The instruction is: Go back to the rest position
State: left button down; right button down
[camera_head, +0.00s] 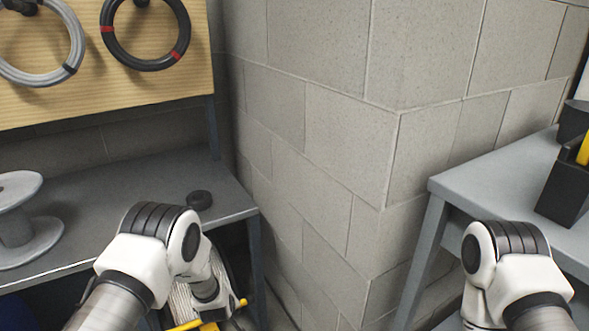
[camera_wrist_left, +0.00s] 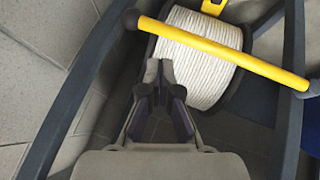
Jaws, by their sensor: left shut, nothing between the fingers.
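My left gripper (camera_wrist_left: 159,70) shows in the left wrist view with its two fingers shut together and nothing between them. It is in front of a reel of white rope (camera_wrist_left: 200,60) with a yellow bar (camera_wrist_left: 225,55) across it; I cannot tell whether the fingers touch the reel. In the head view my left arm bends down in front of the left bench, and its gripper is hidden below. My right arm comes in at the lower right, bent down in front of the right bench, and its gripper is out of view.
The left grey bench (camera_head: 110,185) carries an empty spool (camera_head: 17,230) and a small black disc (camera_head: 199,200). Coiled cables (camera_head: 146,68) hang on a wooden board (camera_head: 95,88). A block wall corner (camera_head: 395,150) stands between it and the right bench (camera_head: 500,175), which holds a black box (camera_head: 563,185).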

pick_arm(q)
jog(key=s+a+f+m+g, duration=0.1)
jog(key=s+a+f+g, duration=0.15)
jog(key=s, duration=0.95)
jog(key=s+a+f+m+g, duration=0.1)
jog(key=s+f+g, duration=0.2)
jog(key=s, duration=1)
jog(key=s+d+r+m+g+h, duration=0.1)
jog(key=s+r+m, duration=0.15)
jog(key=s, duration=0.55)
jog(key=s+r+m+g, duration=0.1)
jog(key=s+r+m, duration=0.15)
jog(key=s, duration=0.65)
notch_tip(320, 180, up, 25)
jog(key=w+p, duration=0.1)
jog(key=p, duration=2.5)
jog(key=shift+w+d+m, duration=0.15)
jog(key=shift+w+m, duration=0.05)
jog(key=shift+m, duration=0.2)
